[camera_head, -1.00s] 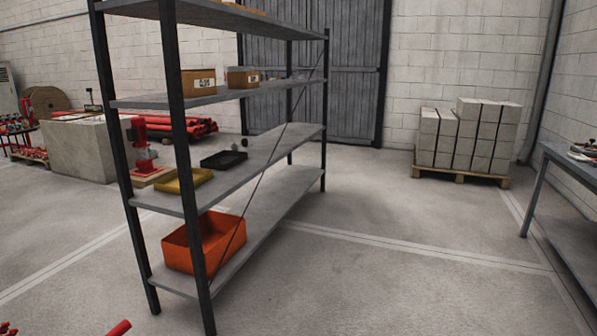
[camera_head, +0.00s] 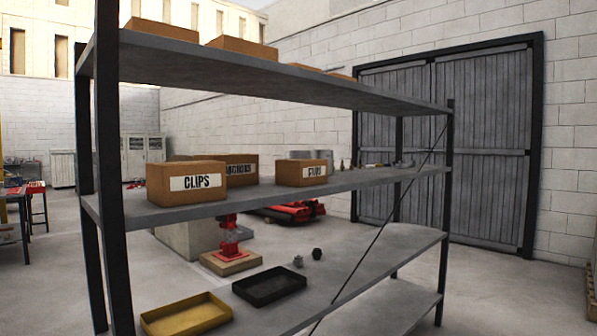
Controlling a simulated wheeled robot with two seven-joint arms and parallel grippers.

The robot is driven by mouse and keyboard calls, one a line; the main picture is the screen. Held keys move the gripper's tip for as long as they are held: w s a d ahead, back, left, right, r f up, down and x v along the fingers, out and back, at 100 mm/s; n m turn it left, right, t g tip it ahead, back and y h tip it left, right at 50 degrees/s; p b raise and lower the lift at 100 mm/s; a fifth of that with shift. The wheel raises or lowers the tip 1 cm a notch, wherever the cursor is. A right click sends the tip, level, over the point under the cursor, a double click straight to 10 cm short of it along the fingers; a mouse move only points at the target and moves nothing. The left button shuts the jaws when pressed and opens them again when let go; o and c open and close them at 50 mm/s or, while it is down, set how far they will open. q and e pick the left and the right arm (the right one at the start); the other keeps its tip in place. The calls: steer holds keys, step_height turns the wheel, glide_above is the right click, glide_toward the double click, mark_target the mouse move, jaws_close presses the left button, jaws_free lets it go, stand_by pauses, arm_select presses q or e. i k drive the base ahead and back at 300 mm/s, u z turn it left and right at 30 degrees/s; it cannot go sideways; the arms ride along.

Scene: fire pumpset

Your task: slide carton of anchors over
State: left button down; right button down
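The carton of anchors (camera_head: 242,168) is a brown box with a white label, on the middle shelf (camera_head: 265,196) of a grey rack with black posts. It sits behind the carton labelled CLIPS (camera_head: 187,182), which hides its left part. A third carton (camera_head: 301,172), with a label that seems to read STUDS, stands to its right with a gap between them. Neither of my grippers shows in the view.
Small fittings (camera_head: 375,165) lie on the right part of the same shelf. More cartons (camera_head: 161,29) stand on the top shelf (camera_head: 200,60). A yellow tray (camera_head: 187,316) and a black tray (camera_head: 269,286) lie on the shelf below. A black post (camera_head: 113,170) stands at the rack's near left.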

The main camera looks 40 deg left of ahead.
mark_target(241, 169)
steer(key=i, duration=2.75)
steer(key=u, duration=1.5)
